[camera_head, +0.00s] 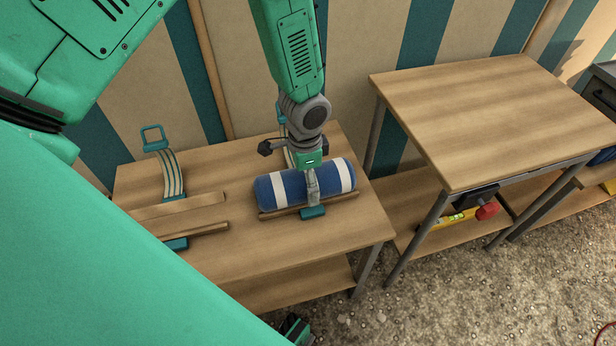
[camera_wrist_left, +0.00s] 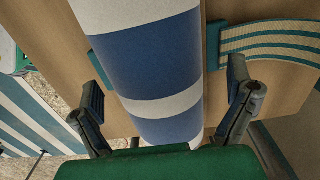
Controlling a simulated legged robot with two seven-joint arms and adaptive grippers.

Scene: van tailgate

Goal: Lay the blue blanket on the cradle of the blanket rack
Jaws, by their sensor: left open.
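The blue blanket (camera_head: 324,178) is a roll with white bands. It appears to lie on the right cradle of the rack, whose wooden rail (camera_head: 340,202) and teal end piece (camera_head: 313,212) show at its front. My left gripper (camera_head: 311,187) is over the roll from above. In the left wrist view, its open fingers (camera_wrist_left: 166,112) stand on either side of the blanket (camera_wrist_left: 150,68), with visible gaps. A striped strap (camera_wrist_left: 270,40) lies beside the roll there. The left cradle (camera_head: 180,213) holds nothing.
The low wooden table (camera_head: 260,240) has bare room in front of the cradles. A striped strap with a teal handle (camera_head: 153,137) rises behind the left cradle. A higher table (camera_head: 490,115) stands at right, with a spirit level (camera_head: 452,217) on its lower shelf.

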